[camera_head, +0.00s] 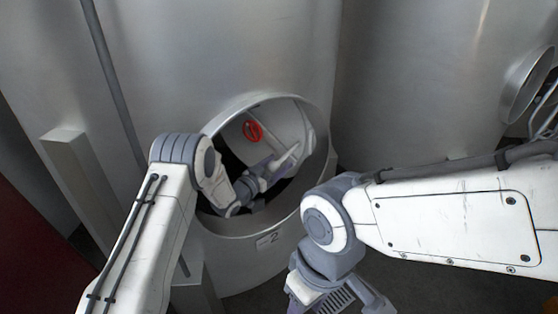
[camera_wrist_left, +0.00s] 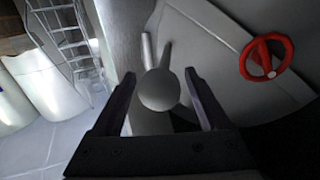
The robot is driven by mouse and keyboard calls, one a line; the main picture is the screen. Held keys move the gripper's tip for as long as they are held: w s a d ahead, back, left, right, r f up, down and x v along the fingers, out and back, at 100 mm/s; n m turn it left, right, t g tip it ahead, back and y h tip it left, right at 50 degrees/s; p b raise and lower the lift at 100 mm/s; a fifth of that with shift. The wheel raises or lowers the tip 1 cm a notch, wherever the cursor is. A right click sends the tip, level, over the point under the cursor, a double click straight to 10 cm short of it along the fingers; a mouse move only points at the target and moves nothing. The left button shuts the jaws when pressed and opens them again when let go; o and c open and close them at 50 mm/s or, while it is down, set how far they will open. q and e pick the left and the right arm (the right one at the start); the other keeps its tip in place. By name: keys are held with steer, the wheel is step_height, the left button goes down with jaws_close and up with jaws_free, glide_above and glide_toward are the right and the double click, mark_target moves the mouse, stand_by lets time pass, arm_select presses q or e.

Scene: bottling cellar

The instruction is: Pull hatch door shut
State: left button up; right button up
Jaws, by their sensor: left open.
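The hatch door (camera_head: 234,138) is a pale metal panel with a red handwheel (camera_head: 253,131), seen within the round hatch collar (camera_head: 262,244) of a steel tank. A dark gap shows beside the door. My left gripper (camera_head: 283,167) reaches into the opening, close in front of the door. In the left wrist view its jaws (camera_wrist_left: 161,80) are open, with a grey round-ended handle (camera_wrist_left: 158,90) showing between them; I cannot tell whether they touch it. The red handwheel (camera_wrist_left: 266,58) is to the right there. My right gripper (camera_head: 340,300) is low in the head view, partly cut off.
The steel tank (camera_head: 220,50) fills the back. A second tank (camera_head: 420,80) stands at right with its own round port (camera_head: 526,84). A grey post (camera_head: 75,165) stands at left. A metal ladder (camera_wrist_left: 68,40) shows in the left wrist view, beside clear floor.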

arm_select(q)
steer(key=shift+w+d, duration=0.5)
steer(key=shift+w, duration=0.05)
steer(key=shift+a, duration=0.1)
jaws_close()
